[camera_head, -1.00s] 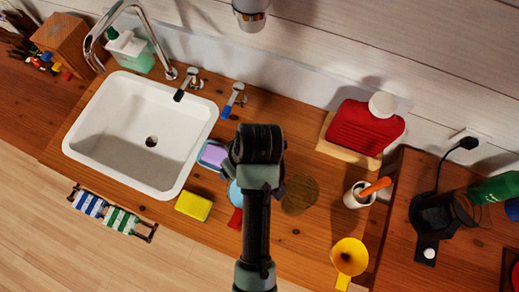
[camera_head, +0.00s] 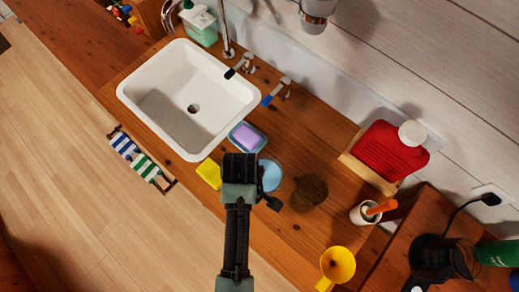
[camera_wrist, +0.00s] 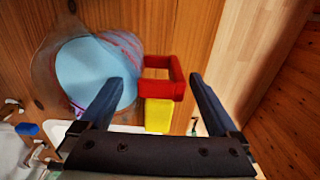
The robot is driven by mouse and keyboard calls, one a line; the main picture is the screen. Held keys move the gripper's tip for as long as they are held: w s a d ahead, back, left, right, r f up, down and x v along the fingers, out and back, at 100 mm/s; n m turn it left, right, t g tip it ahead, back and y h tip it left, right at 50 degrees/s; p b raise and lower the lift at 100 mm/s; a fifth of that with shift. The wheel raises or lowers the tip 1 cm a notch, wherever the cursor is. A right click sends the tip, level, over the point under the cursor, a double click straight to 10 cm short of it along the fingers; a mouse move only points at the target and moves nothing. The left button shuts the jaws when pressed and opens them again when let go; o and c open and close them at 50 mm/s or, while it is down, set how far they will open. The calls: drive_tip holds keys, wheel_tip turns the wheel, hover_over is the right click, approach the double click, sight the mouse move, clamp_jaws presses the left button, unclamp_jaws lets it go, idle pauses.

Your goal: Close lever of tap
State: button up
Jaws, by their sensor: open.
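The tap stands behind the white sink (camera_head: 123,91), with a metal spout (camera_head: 226,30) and two levers. One lever has a black handle (camera_head: 236,69); the other has a blue handle (camera_head: 270,99) and sits right of the sink. The blue handle also shows at the left edge of the wrist view (camera_wrist: 27,128). My gripper (camera_wrist: 157,82) is open and empty, over the counter in front of the levers and apart from them. In the head view my arm hides most of the gripper.
Below the gripper are a light blue round item (camera_head: 271,175), a yellow sponge (camera_head: 209,173) and a red frame-like item (camera_wrist: 163,88). A purple soap in a dish (camera_head: 247,138) lies between arm and levers. A soap bottle (camera_head: 200,24) stands behind the sink; a yellow funnel (camera_head: 338,264) is at right.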

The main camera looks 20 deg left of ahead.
drive_tip(key=shift+s+d+f+p, duration=0.1)
drive_tip(key=shift+f+p, duration=0.2)
drive_tip(key=shift+f, duration=1.85)
clamp_jaws()
drive_tip(key=shift+r, duration=0.1)
